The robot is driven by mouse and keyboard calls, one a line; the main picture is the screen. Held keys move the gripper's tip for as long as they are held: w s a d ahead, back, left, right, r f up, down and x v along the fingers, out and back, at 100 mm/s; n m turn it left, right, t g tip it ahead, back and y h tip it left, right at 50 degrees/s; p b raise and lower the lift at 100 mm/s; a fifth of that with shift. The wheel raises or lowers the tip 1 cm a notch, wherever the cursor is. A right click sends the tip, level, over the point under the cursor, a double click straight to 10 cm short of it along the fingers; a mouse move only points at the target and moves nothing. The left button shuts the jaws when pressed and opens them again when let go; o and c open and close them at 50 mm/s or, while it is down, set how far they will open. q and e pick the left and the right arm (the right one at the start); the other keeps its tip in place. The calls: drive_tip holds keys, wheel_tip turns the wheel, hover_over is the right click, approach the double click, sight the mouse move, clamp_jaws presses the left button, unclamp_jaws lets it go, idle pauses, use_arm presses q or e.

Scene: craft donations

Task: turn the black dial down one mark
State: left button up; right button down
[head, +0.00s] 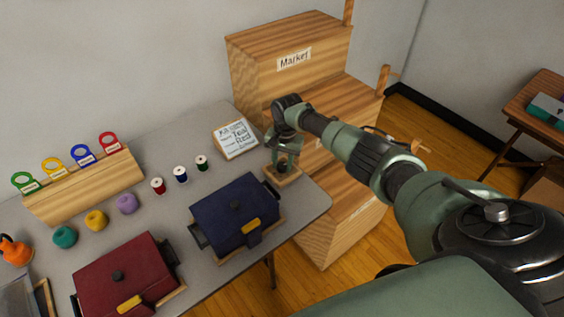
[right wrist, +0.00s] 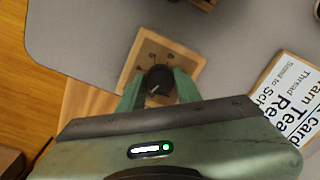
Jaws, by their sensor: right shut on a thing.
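The black dial (right wrist: 159,80) sits on a small square wooden base with several dark marks around it. A pale pointer line shows on its top. My right gripper (right wrist: 158,88) has its two green fingers on either side of the dial, shut on it. In the head view, my right gripper (head: 282,166) reaches down over the wooden base (head: 287,178) at the table's right end, and the dial is mostly hidden there. My left gripper is not in view.
A dark blue case (head: 235,212) stands just left of the dial base, and a dark red case (head: 122,275) is further left. A lettered card (head: 235,139) stands behind. Thread spools, yarn balls and a wooden tag rack (head: 85,188) are left. Wooden Market crates (head: 290,65) stand beyond the table.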

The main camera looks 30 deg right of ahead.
sight(284, 166)
drive_tip(key=shift+n, duration=1.9)
drive_tip(key=c, duration=1)
unclamp_jaws()
drive_tip(key=r, duration=0.7)
drive_tip(key=shift+s+d+r, duration=0.1)
drive_tip(key=shift+d+r, duration=0.15)
drive_tip(key=shift+r, duration=0.15)
